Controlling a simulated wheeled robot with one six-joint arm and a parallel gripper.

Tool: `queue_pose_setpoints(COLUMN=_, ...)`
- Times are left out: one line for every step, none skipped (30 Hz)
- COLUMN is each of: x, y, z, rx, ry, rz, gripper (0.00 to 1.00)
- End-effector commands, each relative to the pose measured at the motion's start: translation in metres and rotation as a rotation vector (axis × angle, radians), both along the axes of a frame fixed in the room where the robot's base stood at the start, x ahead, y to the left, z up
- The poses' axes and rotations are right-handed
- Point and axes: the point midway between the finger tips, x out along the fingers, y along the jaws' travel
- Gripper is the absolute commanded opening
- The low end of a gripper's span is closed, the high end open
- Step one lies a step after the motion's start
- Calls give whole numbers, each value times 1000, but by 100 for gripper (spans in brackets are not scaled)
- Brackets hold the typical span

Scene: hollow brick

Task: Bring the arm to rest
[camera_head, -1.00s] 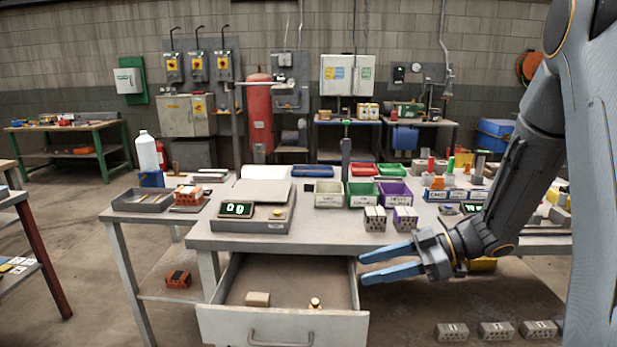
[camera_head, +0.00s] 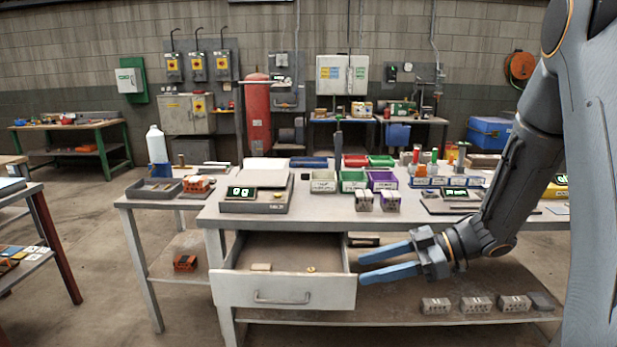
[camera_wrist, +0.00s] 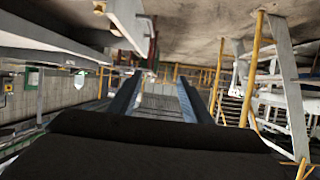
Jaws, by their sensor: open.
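My gripper (camera_head: 388,262) is open and empty, with its two blue fingers pointing left. It hangs in front of the workbench (camera_head: 300,214), just right of the open drawer (camera_head: 283,291), with the fingertips close to the drawer's right side in the picture. I cannot tell whether they touch it. My arm comes down from the upper right of the head view. In the wrist view my gripper (camera_wrist: 160,97) shows its fingers apart with nothing between them.
The drawer holds a tan block (camera_head: 261,267) and a small brass-coloured piece (camera_head: 311,269). A scale (camera_head: 256,205), a green bin (camera_head: 352,181) and grey hollow bricks (camera_head: 364,201) stand on the bench. More bricks (camera_head: 436,305) lie on the lower shelf. Open floor lies at left.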

Motion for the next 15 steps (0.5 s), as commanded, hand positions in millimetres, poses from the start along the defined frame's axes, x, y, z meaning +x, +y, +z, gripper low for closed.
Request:
queue_pose_setpoints(x=6, y=2, z=1, rx=-14, ry=-13, rz=-23, gripper=44)
queue_pose_setpoints(x=9, y=3, z=1, rx=-19, ry=-19, rz=-36, gripper=44)
queue_pose_setpoints(x=13, y=4, z=0, rx=-31, ry=-27, rz=-53, gripper=44)
queue_pose_setpoints(x=17, y=5, z=1, rx=-37, ry=-34, rz=-68, gripper=44)
queue_pose_setpoints(x=20, y=5, z=0, rx=-45, ry=-40, rz=-82, gripper=44)
queue_pose_setpoints(x=25, y=6, z=0, rx=-55, ry=-49, rz=-102, gripper=44)
queue_pose_setpoints(x=28, y=6, z=0, rx=-66, ry=-56, rz=-119, gripper=44)
queue_pose_setpoints(x=32, y=6, z=1, rx=-74, ry=-62, rz=-136, gripper=44)
queue_pose_setpoints(x=38, y=6, z=0, rx=-87, ry=-70, rz=-162, gripper=44)
queue_pose_setpoints(x=42, y=5, z=1, rx=-99, ry=-77, rz=-184, gripper=44)
queue_pose_setpoints(x=47, y=5, z=1, rx=-110, ry=-84, rz=-206, gripper=44)
queue_pose_setpoints(x=53, y=3, z=1, rx=-127, ry=-94, rz=-240, gripper=44)
queue_pose_setpoints(x=57, y=2, z=1, rx=-141, ry=-99, rz=-265, gripper=44)
queue_pose_setpoints(x=62, y=0, z=1, rx=-156, ry=-106, rz=-293, gripper=44)
queue_pose_setpoints(x=69, y=-2, z=2, rx=-176, ry=-113, rz=-332, gripper=44)
